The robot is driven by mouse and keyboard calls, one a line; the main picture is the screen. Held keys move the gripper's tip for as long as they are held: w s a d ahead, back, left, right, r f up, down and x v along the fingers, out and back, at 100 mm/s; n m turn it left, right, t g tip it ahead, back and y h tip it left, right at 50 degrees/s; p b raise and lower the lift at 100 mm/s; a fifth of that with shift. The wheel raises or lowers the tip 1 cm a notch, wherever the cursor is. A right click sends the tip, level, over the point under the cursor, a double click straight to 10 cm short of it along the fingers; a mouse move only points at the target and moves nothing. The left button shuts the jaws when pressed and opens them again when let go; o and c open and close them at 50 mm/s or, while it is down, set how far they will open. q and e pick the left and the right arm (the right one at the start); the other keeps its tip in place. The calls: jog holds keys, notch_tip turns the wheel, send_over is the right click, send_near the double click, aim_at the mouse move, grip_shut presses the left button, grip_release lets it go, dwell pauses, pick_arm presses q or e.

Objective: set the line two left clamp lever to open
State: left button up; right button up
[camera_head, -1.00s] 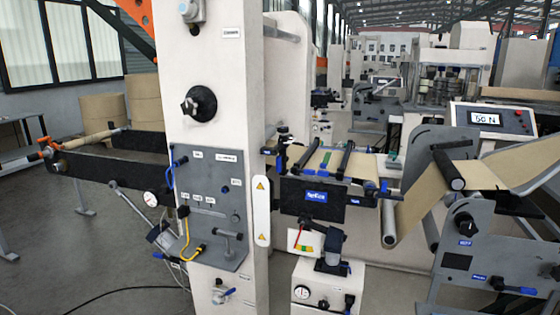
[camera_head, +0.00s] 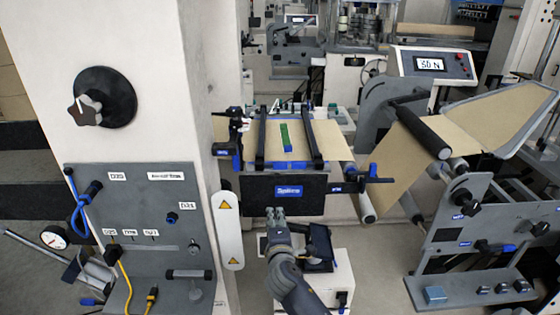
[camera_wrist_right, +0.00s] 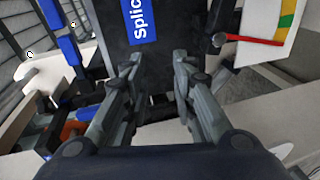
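The splice table (camera_head: 340,139) stands mid-view, with a black front panel bearing a blue splice label (camera_head: 289,192). Two black clamp bars cross its brown web: a left bar (camera_head: 260,145) and a right bar (camera_head: 314,146). Black and blue lever parts (camera_head: 228,148) stick out at the table's left end; I cannot tell their exact setting. My right gripper (camera_head: 275,214) is just in front of and below the panel. In the right wrist view it (camera_wrist_right: 158,62) has its fingers apart with nothing between them; the label (camera_wrist_right: 140,18) is beyond. My left gripper is not in view.
A white column with a grey control panel (camera_head: 135,235) and a black knob (camera_head: 102,97) stands left. A web roller (camera_head: 423,132) and grey frame stand right. A display (camera_head: 430,64) is behind. A red pointer (camera_wrist_right: 248,39) is near the right fingers.

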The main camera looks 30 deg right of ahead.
aim_at(281, 167)
notch_tip(281, 167, up, 11)
jog(key=d+t+h, duration=0.1)
jog(key=d+h, duration=0.1)
jog(key=x, duration=0.3)
jog(key=p+x, duration=0.1)
jog(key=x, duration=0.2)
jog(key=p+x, duration=0.1)
jog(key=x, duration=0.2)
jog(key=shift+w+d+r, duration=0.1)
jog(key=shift+d+r, duration=0.15)
jog(key=shift+r, duration=0.05)
jog(key=shift+w+d, duration=0.25)
jog(key=shift+w, duration=0.15)
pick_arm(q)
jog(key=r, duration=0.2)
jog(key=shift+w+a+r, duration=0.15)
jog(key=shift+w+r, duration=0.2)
pick_arm(e)
jog(key=shift+w, duration=0.1)
jog(key=shift+c, duration=0.2)
grip_shut()
